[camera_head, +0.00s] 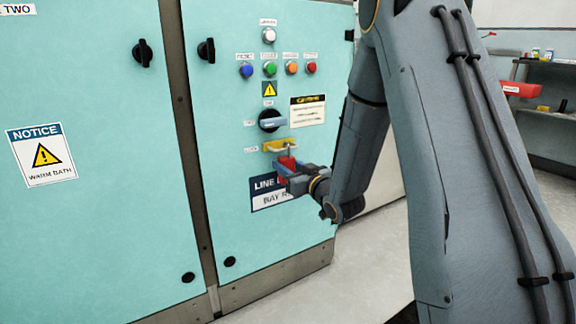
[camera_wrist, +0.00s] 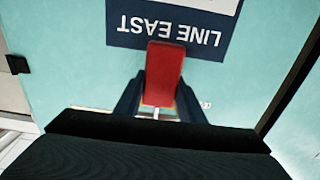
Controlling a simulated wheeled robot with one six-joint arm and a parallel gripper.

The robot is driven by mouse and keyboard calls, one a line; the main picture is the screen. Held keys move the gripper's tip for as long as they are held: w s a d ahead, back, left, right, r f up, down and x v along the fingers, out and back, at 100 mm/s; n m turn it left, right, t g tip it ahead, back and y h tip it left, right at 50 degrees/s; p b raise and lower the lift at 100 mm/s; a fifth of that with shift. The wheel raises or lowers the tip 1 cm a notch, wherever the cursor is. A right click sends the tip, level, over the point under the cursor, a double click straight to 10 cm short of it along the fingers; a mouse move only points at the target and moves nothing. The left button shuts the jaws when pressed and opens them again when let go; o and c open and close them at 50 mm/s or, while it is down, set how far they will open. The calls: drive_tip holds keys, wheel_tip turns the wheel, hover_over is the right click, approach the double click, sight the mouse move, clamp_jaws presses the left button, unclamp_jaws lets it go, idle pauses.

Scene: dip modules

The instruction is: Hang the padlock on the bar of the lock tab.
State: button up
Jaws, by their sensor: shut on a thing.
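The red padlock (camera_head: 287,163) is in my gripper (camera_head: 290,178), just in front of the cabinet door. Its grey shackle points up and overlaps the yellow lock tab (camera_head: 274,147) in the head view; I cannot tell whether it is around the bar or only in front of it. In the wrist view the padlock's red body (camera_wrist: 164,72) sits between the two dark fingers of my gripper (camera_wrist: 160,104), which are shut on it.
Coloured buttons (camera_head: 269,69) are higher on the teal door (camera_head: 235,190). A LINE EAST label (camera_wrist: 120,22) lies behind the padlock. A shelf (camera_head: 545,113) stands far right. Bare floor lies below.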

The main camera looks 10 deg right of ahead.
drive_tip(key=o, duration=1.2)
